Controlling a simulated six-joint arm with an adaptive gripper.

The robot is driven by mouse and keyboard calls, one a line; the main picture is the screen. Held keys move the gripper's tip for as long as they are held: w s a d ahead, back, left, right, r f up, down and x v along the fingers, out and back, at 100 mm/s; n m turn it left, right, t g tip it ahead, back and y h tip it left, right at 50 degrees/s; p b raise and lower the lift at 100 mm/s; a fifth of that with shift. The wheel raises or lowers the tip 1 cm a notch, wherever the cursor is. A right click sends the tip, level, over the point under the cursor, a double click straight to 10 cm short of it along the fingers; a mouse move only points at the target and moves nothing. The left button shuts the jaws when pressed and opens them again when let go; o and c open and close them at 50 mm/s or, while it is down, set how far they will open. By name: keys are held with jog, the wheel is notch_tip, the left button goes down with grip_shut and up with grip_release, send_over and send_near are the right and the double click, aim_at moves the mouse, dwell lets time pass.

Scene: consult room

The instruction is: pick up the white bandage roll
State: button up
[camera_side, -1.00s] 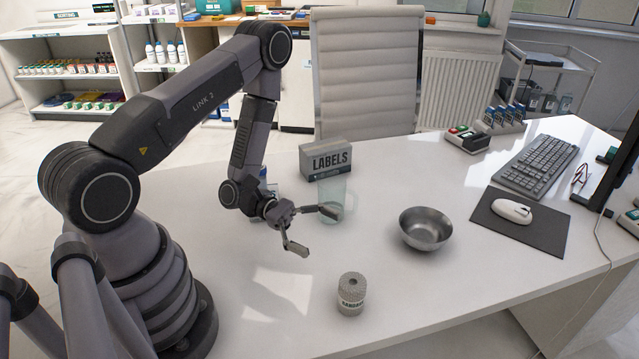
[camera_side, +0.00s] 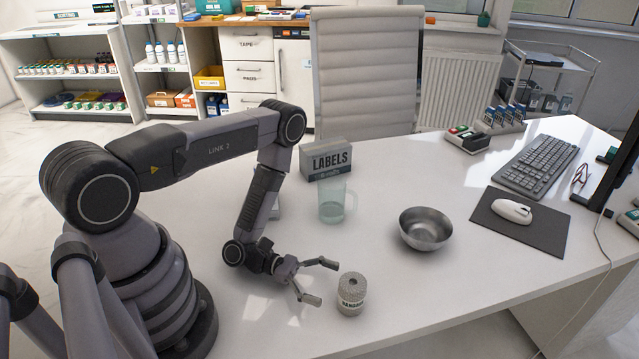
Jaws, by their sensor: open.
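The white bandage roll (camera_side: 351,294) stands upright near the front edge of the desk, a ribbed whitish cylinder with a dark hole in its top and a printed band around it. My gripper (camera_side: 326,281) is low over the desk just left of the roll. Its two fingers are spread apart and point towards the roll, with nothing between them. The fingertips look close to the roll's left side; I cannot tell whether they touch it.
A metal bowl (camera_side: 425,229) stands right of and behind the roll. A mouse (camera_side: 512,211) and keyboard (camera_side: 538,165) lie at right. The desk between roll and bowl is clear.

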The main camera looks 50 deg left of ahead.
aim_at(352, 292)
jog(key=shift+x, duration=2.75)
jog(key=c, duration=1.1)
